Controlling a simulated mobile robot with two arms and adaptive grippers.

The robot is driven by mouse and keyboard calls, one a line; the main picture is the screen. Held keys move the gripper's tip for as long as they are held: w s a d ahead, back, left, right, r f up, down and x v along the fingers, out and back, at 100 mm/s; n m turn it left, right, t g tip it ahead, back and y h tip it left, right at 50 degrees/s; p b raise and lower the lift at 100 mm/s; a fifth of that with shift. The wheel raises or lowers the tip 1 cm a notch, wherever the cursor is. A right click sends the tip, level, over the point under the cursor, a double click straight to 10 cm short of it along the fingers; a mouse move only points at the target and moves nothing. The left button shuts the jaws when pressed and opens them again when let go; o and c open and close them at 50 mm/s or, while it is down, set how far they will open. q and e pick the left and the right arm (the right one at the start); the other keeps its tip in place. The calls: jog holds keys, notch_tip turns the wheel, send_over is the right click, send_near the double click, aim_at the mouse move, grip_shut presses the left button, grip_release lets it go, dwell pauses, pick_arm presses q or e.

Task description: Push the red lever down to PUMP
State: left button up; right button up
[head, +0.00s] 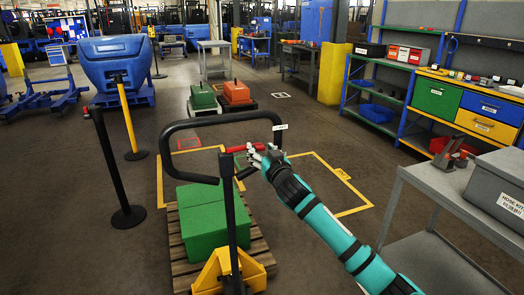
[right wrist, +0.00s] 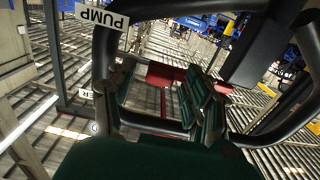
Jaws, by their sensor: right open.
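The red lever (head: 247,146) sits inside the black loop handle (head: 185,124) of a pallet jack and looks roughly level in the head view. My right gripper (head: 258,157) is at the lever's right end, its arm reaching in from the lower right. In the right wrist view the gripper (right wrist: 160,98) is open, and the red lever (right wrist: 160,75) shows across the gap between its fingers, partly hidden by the right ones. Contact cannot be told. A white PUMP label (right wrist: 101,17) is on the handle, upside down in that view. My left gripper is not in view.
The pallet jack's yellow base (head: 222,268) stands at a wooden pallet (head: 180,262) with green blocks (head: 205,222). A grey table (head: 440,178) with a grey box (head: 500,185) is at the right. A black post (head: 113,165) stands left. Floor beyond is mostly open.

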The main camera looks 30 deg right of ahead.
grip_shut()
dwell(0.3)
jog(key=shift+a+f+m, duration=0.15)
jog(key=shift+f+m, duration=0.55)
jog(key=shift+m, duration=0.15)
jog(key=shift+a+f+m, duration=0.1)
jog(key=shift+f+m, duration=0.55)
jog(key=shift+m, duration=0.2)
grip_release()
jog(key=shift+s, duration=0.1)
